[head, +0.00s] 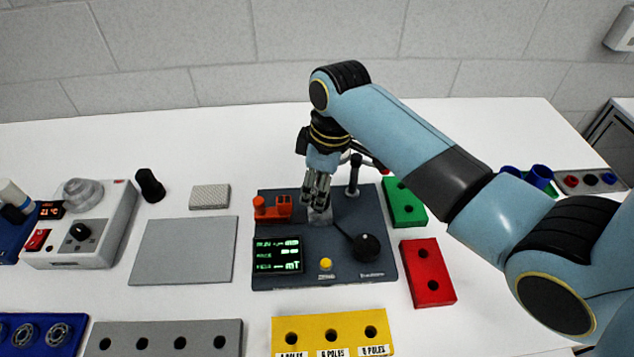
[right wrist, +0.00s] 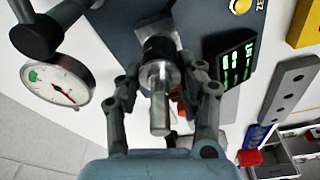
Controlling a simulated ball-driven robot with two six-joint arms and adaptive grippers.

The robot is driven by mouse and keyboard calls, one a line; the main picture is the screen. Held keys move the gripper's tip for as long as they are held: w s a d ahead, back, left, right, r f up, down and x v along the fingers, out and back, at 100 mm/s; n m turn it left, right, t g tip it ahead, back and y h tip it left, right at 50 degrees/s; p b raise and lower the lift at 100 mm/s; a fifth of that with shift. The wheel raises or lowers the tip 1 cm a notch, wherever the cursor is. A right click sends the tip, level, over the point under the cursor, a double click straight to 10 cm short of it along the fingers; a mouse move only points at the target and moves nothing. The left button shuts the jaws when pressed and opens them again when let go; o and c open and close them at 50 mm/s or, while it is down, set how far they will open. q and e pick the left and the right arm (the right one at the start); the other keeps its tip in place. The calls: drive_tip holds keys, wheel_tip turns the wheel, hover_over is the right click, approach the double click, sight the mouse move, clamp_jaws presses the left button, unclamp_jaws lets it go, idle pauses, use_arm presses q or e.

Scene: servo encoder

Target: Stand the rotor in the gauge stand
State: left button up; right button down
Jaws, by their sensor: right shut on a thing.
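The gauge stand is a dark blue-grey board (head: 300,222) in the middle of the table in the head view. It carries a green-lit display (head: 277,255), an orange-red part (head: 271,208), a black knob (head: 366,247) and a grey block (head: 320,216). My right gripper (head: 317,202) points down over the grey block. In the right wrist view it is shut on the rotor (right wrist: 160,105), a silver shaft with a dark band. The rotor's far end is by the grey block; I cannot tell whether it touches. My left gripper is not in view.
A dial gauge (right wrist: 61,84) on a dark arm is beside the gripper. A green block (head: 404,203) and red block (head: 427,272) stand right of the board, a yellow block (head: 333,330) in front. A bare grey plate (head: 184,250) lies to the left.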

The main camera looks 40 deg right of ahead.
drive_tip(key=shift+f, duration=0.2)
idle(0.4)
drive_tip(key=shift+f, duration=0.6)
drive_tip(key=shift+c, duration=2.1)
unclamp_jaws()
drive_tip(key=shift+r, duration=3.2)
